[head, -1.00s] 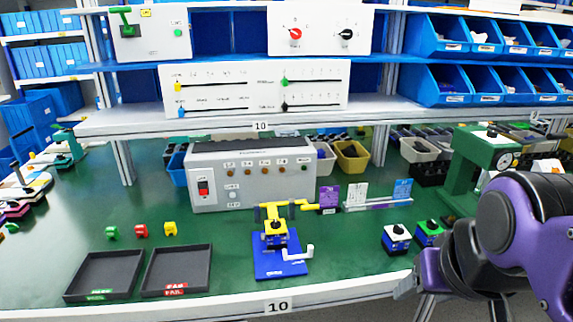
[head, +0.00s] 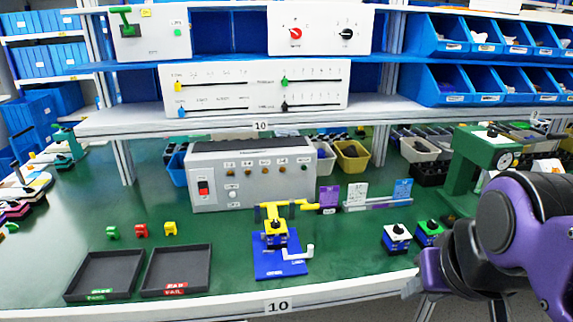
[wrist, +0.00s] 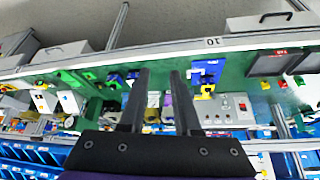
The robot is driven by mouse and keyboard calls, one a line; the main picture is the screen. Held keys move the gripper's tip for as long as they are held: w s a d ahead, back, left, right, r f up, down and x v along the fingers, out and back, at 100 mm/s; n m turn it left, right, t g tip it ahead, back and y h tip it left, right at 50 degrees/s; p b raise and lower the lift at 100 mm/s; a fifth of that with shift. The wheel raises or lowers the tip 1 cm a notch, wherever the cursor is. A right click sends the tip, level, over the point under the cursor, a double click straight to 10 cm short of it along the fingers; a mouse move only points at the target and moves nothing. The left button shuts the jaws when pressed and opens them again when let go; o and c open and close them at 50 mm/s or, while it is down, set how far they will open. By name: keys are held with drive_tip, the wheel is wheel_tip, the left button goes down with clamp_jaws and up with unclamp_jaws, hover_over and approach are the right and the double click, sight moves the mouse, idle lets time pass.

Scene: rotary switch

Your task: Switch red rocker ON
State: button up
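The red rocker (head: 203,187) is set in a dark frame at the left of the grey control box (head: 258,190), which stands at the back of the green bench. Its exact tilt is too small to tell. The box also shows upside down in the wrist view (wrist: 216,116), right of the fingers. My gripper (head: 410,287) is low at the bench's front right edge, far from the rocker. In the wrist view its two dark fingers (wrist: 160,72) are apart with nothing held between them.
A yellow and blue fixture (head: 280,262) stands in front of the box. Two dark trays (head: 178,292) lie front left. A shelf (head: 300,122) overhangs the box.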

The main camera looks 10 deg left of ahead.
clamp_jaws()
idle(1.4)
